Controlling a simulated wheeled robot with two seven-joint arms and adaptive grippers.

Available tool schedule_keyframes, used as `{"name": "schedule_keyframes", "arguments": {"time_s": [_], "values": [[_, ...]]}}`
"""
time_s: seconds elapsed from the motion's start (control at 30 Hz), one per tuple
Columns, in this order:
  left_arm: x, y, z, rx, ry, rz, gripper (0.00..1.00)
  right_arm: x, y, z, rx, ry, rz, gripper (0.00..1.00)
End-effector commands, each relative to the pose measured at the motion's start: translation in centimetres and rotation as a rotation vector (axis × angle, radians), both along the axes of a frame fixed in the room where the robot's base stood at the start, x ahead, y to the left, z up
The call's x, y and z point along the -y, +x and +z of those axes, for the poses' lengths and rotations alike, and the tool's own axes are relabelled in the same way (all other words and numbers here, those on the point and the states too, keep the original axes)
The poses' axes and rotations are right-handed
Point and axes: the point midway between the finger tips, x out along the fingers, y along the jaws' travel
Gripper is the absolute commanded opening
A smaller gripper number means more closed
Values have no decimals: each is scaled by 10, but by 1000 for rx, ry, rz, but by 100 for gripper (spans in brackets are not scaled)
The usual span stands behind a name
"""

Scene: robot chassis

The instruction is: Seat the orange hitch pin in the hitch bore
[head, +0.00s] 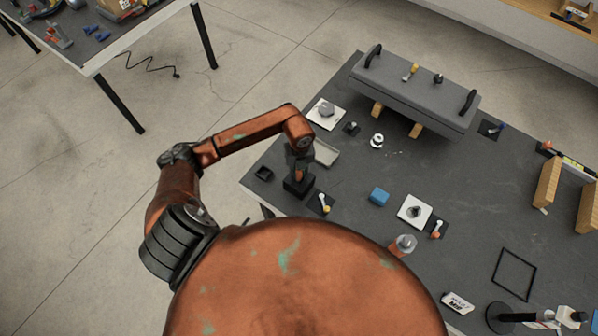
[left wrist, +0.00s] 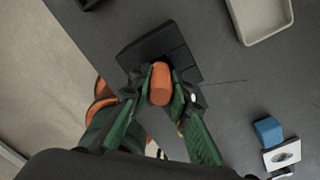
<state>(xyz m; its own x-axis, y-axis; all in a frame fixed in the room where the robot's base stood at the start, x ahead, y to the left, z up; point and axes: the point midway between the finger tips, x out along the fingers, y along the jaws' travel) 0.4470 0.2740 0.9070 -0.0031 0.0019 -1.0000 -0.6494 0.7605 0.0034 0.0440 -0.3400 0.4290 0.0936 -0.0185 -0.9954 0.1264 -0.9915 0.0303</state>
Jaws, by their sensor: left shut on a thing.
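The orange hitch pin (left wrist: 161,84) shows as an orange cylinder between the fingers of my left gripper (left wrist: 160,92) in the left wrist view. The gripper is shut on it. In the head view my left gripper (head: 300,160) is over a black block (head: 297,187) near the table's left edge, with the orange pin (head: 299,175) just above or at the block. The black block (left wrist: 150,45) also shows behind the pin in the left wrist view. I cannot make out the hitch bore, nor whether the pin is in it. My right gripper is not in view.
A grey tray (head: 326,154) lies close to the gripper, with a small black open box (head: 264,173) to its left. A blue block (head: 379,196) and a white plate (head: 427,222) lie to the right. A large grey chassis (head: 415,90) stands at the back.

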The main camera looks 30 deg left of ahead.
Motion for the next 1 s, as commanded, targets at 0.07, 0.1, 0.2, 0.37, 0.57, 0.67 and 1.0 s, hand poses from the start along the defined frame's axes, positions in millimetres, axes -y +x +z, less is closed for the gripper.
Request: {"name": "schedule_keyframes", "arguments": {"time_s": [0.07, 0.1, 0.2, 0.37, 0.57, 0.67, 1.0], "values": [[0, 1, 1, 1, 0, 0, 0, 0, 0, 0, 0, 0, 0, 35], [0, 1, 1, 1, 0, 0, 0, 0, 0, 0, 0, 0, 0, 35], [0, 1, 0, 1, 0, 0, 0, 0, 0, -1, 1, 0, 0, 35], [0, 1, -2, 1, 0, 0, 22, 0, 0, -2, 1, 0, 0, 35], [0, 1, -2, 1, 0, 0, 35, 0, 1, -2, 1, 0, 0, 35], [0, 1, -2, 1, 0, 0, 35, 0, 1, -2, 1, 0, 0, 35], [0, 2, 14, 5, -1, -1, 35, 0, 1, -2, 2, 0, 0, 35]]}}
